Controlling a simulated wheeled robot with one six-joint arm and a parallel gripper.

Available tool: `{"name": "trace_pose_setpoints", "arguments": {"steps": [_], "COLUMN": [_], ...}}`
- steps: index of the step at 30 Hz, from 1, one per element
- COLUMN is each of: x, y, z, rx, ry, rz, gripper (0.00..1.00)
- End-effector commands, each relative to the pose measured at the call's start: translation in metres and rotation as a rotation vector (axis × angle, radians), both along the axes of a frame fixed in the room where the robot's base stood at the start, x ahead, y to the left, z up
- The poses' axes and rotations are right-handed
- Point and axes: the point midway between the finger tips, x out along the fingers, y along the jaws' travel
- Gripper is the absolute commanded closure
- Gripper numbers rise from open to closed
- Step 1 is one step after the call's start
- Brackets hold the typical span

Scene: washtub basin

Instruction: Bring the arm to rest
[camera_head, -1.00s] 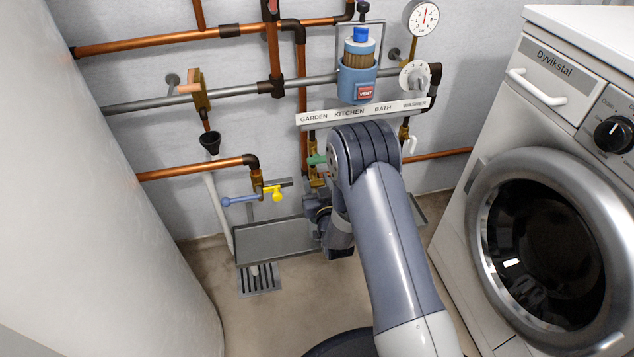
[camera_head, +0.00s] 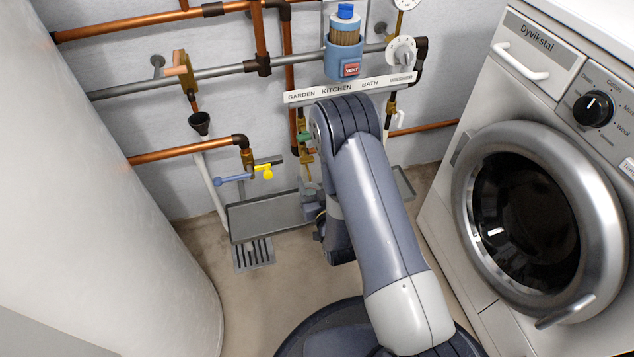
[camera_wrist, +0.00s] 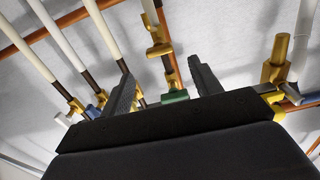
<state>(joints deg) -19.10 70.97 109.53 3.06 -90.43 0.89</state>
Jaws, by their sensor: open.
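My gripper (camera_wrist: 162,90) shows in the wrist view with its two dark fingers spread apart and nothing between them. Brass valves and pipes lie beyond the fingers, with a green valve handle (camera_wrist: 175,97) seen near the right finger. In the head view my arm reaches forward and bends down in front of the wall pipework. The gripper itself is mostly hidden there behind the arm. The green handle (camera_head: 305,137) shows just left of my arm's bend.
A grey tray (camera_head: 265,214) runs along the wall low down, with a floor drain (camera_head: 254,254) below. A washing machine (camera_head: 470,150) stands at right, a large white cylinder (camera_head: 130,200) at left. A blue-handled valve (camera_head: 232,179) and a filter (camera_head: 344,50) are on the pipes. Open floor lies in front.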

Motion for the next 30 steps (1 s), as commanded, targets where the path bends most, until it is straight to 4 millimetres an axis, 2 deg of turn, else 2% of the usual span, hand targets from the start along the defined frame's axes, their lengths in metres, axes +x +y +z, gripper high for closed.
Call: {"name": "trace_pose_setpoints", "arguments": {"steps": [3, 10, 24, 30], "x": [-0.014, -0.021, -0.019, 0.0], "y": [-0.004, -0.006, -0.005, 0.0], "z": [0.0, 0.0, 0.0, -0.001], "rx": [-0.001, 0.0, 0.001, 0.003], "ry": [0.004, 0.0, -0.001, -0.005], "rz": [0.0, 0.0, 0.0, 0.0], "gripper": [0.4, 0.4, 0.4, 0.4]}}
